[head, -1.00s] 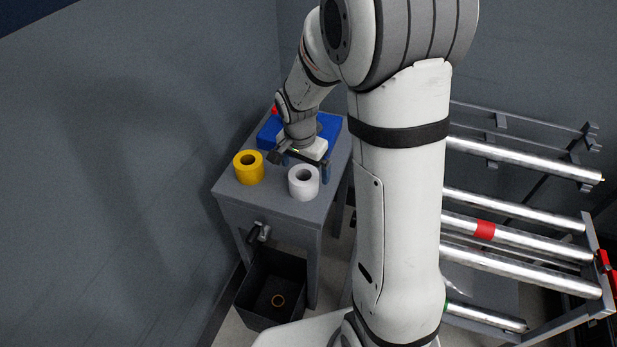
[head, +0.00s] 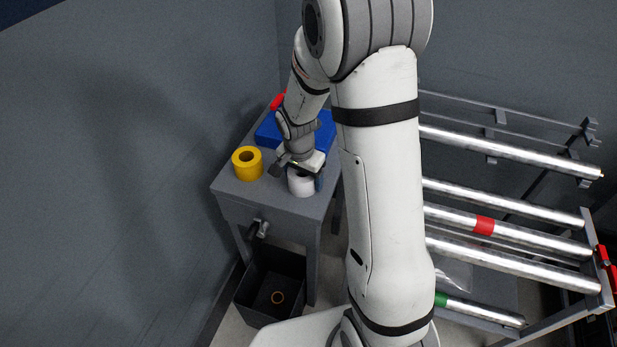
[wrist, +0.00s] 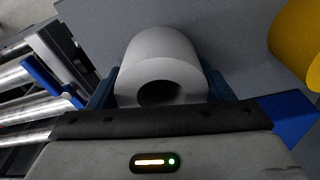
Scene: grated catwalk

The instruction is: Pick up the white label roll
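The white label roll (head: 301,186) stands upright on the grey table, partly covered from above by my gripper (head: 303,178). In the wrist view the white label roll (wrist: 162,52) shows its side and the dark hole in its top. My gripper (wrist: 162,88) is open, with one blue finger on each side of the roll. Whether the fingers touch the roll cannot be told.
A yellow roll (head: 247,164) stands to the left on the grey table (head: 270,202). A blue object (head: 268,130) and a red one (head: 278,101) are behind. A black bin (head: 268,313) is below; a rack of metal rollers (head: 520,258) is at right.

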